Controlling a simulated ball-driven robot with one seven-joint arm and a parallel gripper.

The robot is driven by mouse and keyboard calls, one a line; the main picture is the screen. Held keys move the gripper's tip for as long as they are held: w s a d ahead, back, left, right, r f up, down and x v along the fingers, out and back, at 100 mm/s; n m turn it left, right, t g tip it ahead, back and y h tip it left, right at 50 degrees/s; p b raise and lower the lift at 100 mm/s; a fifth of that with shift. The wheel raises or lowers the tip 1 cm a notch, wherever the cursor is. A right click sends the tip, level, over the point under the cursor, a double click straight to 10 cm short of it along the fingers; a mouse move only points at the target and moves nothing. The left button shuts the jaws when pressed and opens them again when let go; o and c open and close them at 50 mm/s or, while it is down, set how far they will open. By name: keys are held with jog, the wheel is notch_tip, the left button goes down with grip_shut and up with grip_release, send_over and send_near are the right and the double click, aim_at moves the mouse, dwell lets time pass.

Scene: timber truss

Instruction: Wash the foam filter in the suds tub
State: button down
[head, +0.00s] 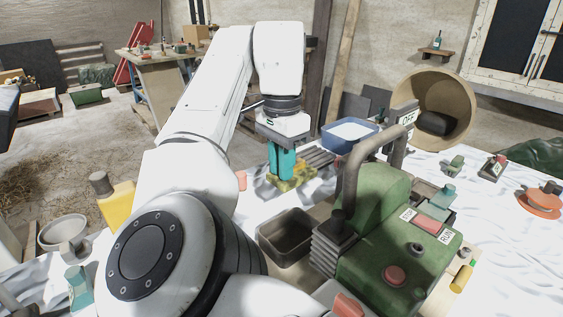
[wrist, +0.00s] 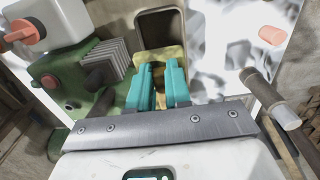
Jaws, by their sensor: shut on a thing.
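The foam filter (head: 298,181) is a yellow, dark-blotched piece low over the white-covered table, left of the green engine. My gripper (head: 281,166) points down with its teal fingers shut on it. In the wrist view, the yellow foam (wrist: 165,54) shows between and beyond the teal fingertips (wrist: 160,72). I cannot tell whether the foam touches the table. The suds tub (head: 327,143) is blue with white suds, behind and right of my gripper. The foam is outside the tub.
The green engine (head: 385,205) with its bent grey pipe (head: 352,170) stands close on the right. A dark empty tray (head: 286,236) lies in front of the gripper. A round wooden drum (head: 455,95) stands beyond the tub.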

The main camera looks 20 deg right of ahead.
notch_tip(320, 180, up, 11)
jog(key=p, duration=0.9)
jog(key=shift+f+p, duration=0.2)
jog(key=shift+p, duration=0.2)
